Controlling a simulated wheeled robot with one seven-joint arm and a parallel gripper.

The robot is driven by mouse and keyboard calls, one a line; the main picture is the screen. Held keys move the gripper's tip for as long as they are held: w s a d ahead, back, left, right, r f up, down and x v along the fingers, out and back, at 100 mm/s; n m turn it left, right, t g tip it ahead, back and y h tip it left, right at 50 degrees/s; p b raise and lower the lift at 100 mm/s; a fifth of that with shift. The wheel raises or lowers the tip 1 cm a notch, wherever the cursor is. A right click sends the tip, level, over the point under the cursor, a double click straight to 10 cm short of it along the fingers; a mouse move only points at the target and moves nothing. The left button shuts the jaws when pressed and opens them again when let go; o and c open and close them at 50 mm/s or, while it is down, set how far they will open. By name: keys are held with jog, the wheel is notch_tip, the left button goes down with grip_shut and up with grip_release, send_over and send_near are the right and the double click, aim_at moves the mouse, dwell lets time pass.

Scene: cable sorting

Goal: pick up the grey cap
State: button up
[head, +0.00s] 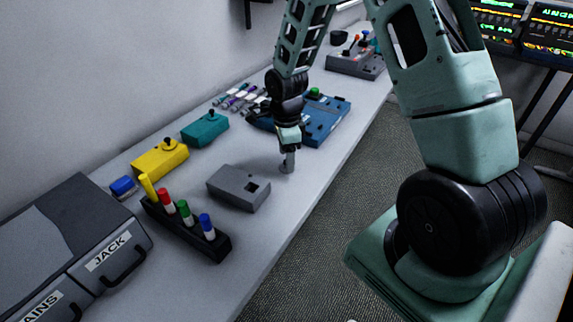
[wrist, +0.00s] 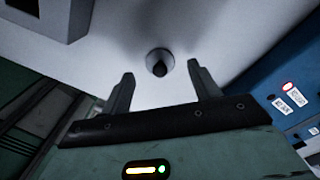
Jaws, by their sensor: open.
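A small grey cap (head: 287,167) stands on the white table, close to its front edge, right of a grey box. In the wrist view the cap (wrist: 151,56) is a round grey piece with a dark round middle. My gripper (head: 289,151) is just above it, pointing down. In the wrist view my gripper's two fingers (wrist: 162,80) are spread apart with nothing between them. The cap shows a little beyond the tips, roughly centred between them. I cannot tell the exact height gap.
A blue box (head: 325,118) is close behind on the right. A black rack (head: 185,229) holds several coloured markers. Yellow (head: 160,160) and teal (head: 205,130) boxes stand near the wall.

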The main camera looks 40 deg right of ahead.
jog(key=shift+f, duration=1.15)
jog(key=c, duration=1)
jog(key=shift+r, duration=0.15)
jog(key=shift+c, duration=0.2)
